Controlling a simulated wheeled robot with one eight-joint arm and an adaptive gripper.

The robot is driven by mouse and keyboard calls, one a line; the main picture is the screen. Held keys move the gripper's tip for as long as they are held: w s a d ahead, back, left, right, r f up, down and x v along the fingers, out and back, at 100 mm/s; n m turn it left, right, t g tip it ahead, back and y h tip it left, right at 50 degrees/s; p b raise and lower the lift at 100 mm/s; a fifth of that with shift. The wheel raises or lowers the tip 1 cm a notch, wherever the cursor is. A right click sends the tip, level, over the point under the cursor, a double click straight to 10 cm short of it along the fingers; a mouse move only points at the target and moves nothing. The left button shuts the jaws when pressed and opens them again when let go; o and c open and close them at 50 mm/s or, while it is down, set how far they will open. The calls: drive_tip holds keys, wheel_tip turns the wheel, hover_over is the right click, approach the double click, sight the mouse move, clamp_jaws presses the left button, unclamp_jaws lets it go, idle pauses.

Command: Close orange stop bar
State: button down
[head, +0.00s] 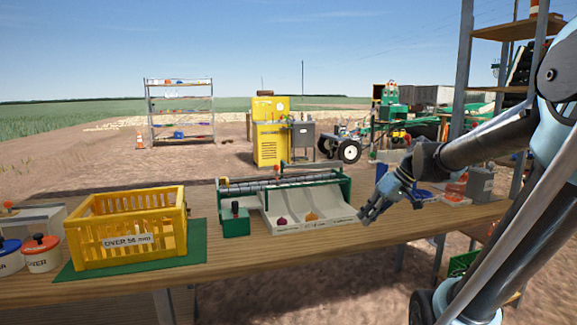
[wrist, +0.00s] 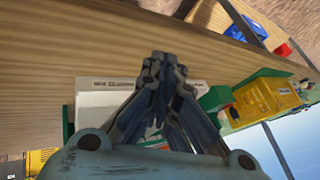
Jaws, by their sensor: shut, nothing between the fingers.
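A green onion grader (head: 290,182) with dark rollers stands on the wooden bench. Its pale chute tray (head: 315,219) has sloping lanes and holds a purple onion (head: 281,221) and an orange-yellow onion (head: 310,216). I cannot make out an orange stop bar for certain in either view. My gripper (head: 365,217) is at the right end of the tray, above the bench, with its fingers together and empty. In the wrist view, my gripper (wrist: 163,62) covers part of the white tray (wrist: 100,98).
A yellow crate (head: 128,262) labelled "OVER 56 mm" stands on a green mat (head: 197,243) at left. A grey box (head: 479,184) is behind my forearm. The bench front (head: 270,255) is clear.

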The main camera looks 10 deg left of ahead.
drive_tip(key=w+a+r+n+g+y, duration=0.2)
drive_tip(key=w+a+r+n+y, duration=0.2)
drive_tip(key=w+a+r+n, duration=0.45)
drive_tip(key=w+a+r+n+g+y, duration=0.25)
drive_tip(key=w+a+r+y, duration=0.25)
drive_tip(key=w+a, duration=0.5)
drive_tip(key=shift+n+t, duration=0.3)
drive_tip(key=shift+t, duration=0.15)
drive_tip(key=x, duration=0.4)
drive_tip(key=w+x, duration=0.1)
drive_tip(key=x, duration=0.2)
drive_tip(key=f+x, duration=0.1)
drive_tip(key=x, duration=0.3)
drive_tip(key=shift+w+a+f, duration=0.15)
drive_tip(key=shift+w+a, duration=0.15)
drive_tip(key=shift+a, duration=0.05)
drive_tip(key=shift+a, duration=0.1)
drive_tip(key=shift+a+n+g+h, duration=0.4)
drive_tip(key=shift+a+n+g, duration=0.2)
drive_tip(key=shift+a+g, duration=0.3)
